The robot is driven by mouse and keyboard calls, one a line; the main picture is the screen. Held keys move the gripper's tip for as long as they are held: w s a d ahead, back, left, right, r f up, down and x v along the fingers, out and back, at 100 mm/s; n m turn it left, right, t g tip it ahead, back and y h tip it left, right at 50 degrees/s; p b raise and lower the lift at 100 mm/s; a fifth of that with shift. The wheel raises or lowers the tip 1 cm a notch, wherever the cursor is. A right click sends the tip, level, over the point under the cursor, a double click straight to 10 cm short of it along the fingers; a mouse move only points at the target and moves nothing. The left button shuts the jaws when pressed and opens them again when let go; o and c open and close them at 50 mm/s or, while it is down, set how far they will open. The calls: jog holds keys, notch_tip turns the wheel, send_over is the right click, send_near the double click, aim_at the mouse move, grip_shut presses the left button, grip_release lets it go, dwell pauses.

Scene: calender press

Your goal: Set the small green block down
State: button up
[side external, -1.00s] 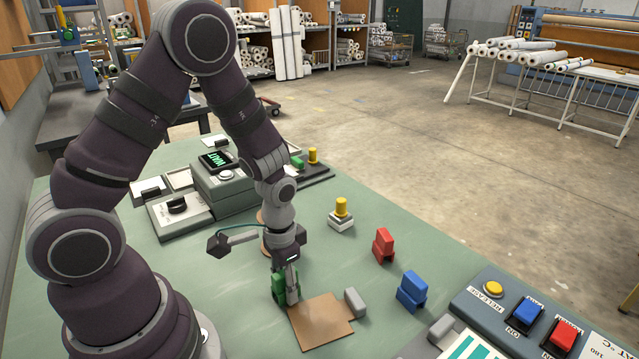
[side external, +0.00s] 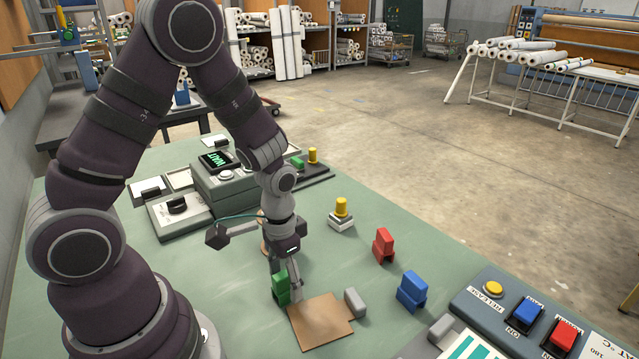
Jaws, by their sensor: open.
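The small green block (side external: 281,289) stands upright on the green table, touching or very close to the left edge of a flat brown sheet (side external: 320,322). My gripper (side external: 285,288) is open and low around the block, one finger behind it and one at its right. Whether the fingers still touch the block cannot be told. The block's underside and far side are hidden.
A grey block (side external: 354,303) lies at the sheet's right edge. A red block (side external: 383,245) and a blue block (side external: 412,291) stand to the right. A yellow-topped piece (side external: 341,212) is behind. A button panel (side external: 520,315) fills the front right.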

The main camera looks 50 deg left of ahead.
aim_at(284, 274)
notch_tip(284, 274, up, 11)
jog(key=shift+r, duration=0.1)
jog(key=s+d+r+t, duration=0.2)
jog(key=s+r+t, duration=0.1)
jog(key=r+t, duration=0.2)
jog(key=v, duration=0.2)
jog(key=shift+r, duration=0.4)
jog(key=o, duration=0.4)
jog(key=shift+s+r+t, duration=0.1)
jog(key=shift+s+t, duration=0.05)
jog(key=shift+t, duration=0.15)
jog(key=shift+c, duration=0.2)
